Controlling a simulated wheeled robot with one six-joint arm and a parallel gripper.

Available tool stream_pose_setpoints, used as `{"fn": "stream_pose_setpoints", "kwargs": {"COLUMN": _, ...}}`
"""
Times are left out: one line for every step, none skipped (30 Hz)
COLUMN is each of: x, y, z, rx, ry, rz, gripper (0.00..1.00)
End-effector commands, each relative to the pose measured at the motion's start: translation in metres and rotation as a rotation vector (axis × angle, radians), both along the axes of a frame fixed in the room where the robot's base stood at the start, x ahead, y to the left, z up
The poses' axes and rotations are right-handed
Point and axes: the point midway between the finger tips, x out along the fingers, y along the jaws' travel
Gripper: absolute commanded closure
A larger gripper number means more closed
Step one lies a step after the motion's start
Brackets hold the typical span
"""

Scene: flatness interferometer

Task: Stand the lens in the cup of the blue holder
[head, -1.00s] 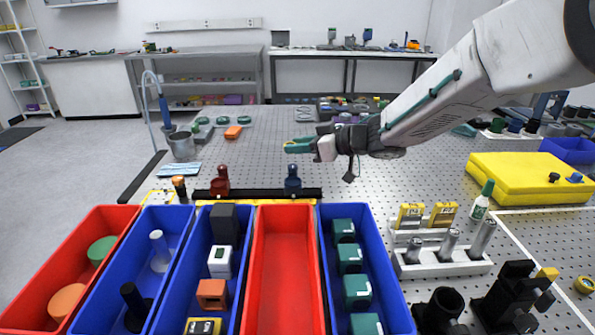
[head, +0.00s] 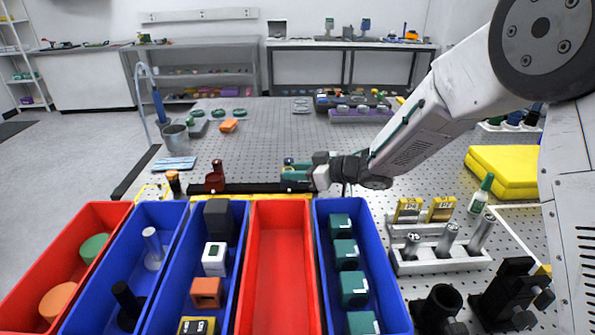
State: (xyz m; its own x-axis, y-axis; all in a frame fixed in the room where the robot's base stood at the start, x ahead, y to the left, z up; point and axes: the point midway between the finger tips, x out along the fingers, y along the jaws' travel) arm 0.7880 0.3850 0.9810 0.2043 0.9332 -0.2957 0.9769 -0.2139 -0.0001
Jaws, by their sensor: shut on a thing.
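Whether the lens touches the cup cannot be told.
A dark red holder (head: 215,178) stands on the rail to the left. Red and blue bins, including an empty red bin (head: 281,270), line the front. A grey rack (head: 440,262) with metal cylinders stands right.

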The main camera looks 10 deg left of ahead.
Motion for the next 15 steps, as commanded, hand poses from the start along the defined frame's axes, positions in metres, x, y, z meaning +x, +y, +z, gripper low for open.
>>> {"fn": "stream_pose_setpoints", "kwargs": {"x": 0.000, "y": 0.000, "z": 0.000, "rx": 0.000, "ry": 0.000, "rz": 0.000, "gripper": 0.92}}
{"fn": "stream_pose_setpoints", "kwargs": {"x": 0.000, "y": 0.000, "z": 0.000, "rx": 0.000, "ry": 0.000, "rz": 0.000, "gripper": 0.92}}
{"fn": "stream_pose_setpoints", "kwargs": {"x": 0.000, "y": 0.000, "z": -0.001, "rx": 0.000, "ry": 0.000, "rz": 0.000, "gripper": 0.92}}
{"fn": "stream_pose_setpoints", "kwargs": {"x": 0.000, "y": 0.000, "z": -0.002, "rx": 0.000, "ry": 0.001, "rz": 0.000, "gripper": 0.92}}
{"fn": "stream_pose_setpoints", "kwargs": {"x": 0.000, "y": -0.001, "z": -0.003, "rx": 0.000, "ry": 0.001, "rz": 0.000, "gripper": 0.92}}
{"fn": "stream_pose_setpoints", "kwargs": {"x": 0.000, "y": -0.001, "z": -0.004, "rx": 0.000, "ry": 0.000, "rz": 0.000, "gripper": 0.92}}
{"fn": "stream_pose_setpoints", "kwargs": {"x": 0.000, "y": -0.001, "z": -0.005, "rx": -0.001, "ry": 0.000, "rz": 0.000, "gripper": 0.92}}
{"fn": "stream_pose_setpoints", "kwargs": {"x": 0.000, "y": -0.001, "z": -0.006, "rx": -0.001, "ry": 0.000, "rz": 0.000, "gripper": 0.92}}
{"fn": "stream_pose_setpoints", "kwargs": {"x": 0.000, "y": -0.001, "z": -0.007, "rx": -0.001, "ry": 0.000, "rz": -0.001, "gripper": 0.92}}
{"fn": "stream_pose_setpoints", "kwargs": {"x": 0.000, "y": -0.001, "z": -0.008, "rx": -0.001, "ry": 0.000, "rz": -0.001, "gripper": 0.92}}
{"fn": "stream_pose_setpoints", "kwargs": {"x": 0.000, "y": -0.001, "z": -0.009, "rx": -0.002, "ry": 0.000, "rz": -0.001, "gripper": 0.92}}
{"fn": "stream_pose_setpoints", "kwargs": {"x": 0.000, "y": -0.001, "z": -0.011, "rx": -0.003, "ry": 0.001, "rz": -0.001, "gripper": 0.92}}
{"fn": "stream_pose_setpoints", "kwargs": {"x": 0.000, "y": -0.001, "z": -0.012, "rx": -0.003, "ry": 0.001, "rz": -0.001, "gripper": 0.92}}
{"fn": "stream_pose_setpoints", "kwargs": {"x": 0.000, "y": -0.001, "z": -0.014, "rx": -0.004, "ry": 0.002, "rz": -0.002, "gripper": 0.92}}
{"fn": "stream_pose_setpoints", "kwargs": {"x": 0.000, "y": -0.001, "z": -0.015, "rx": -0.005, "ry": 0.003, "rz": -0.002, "gripper": 0.92}}
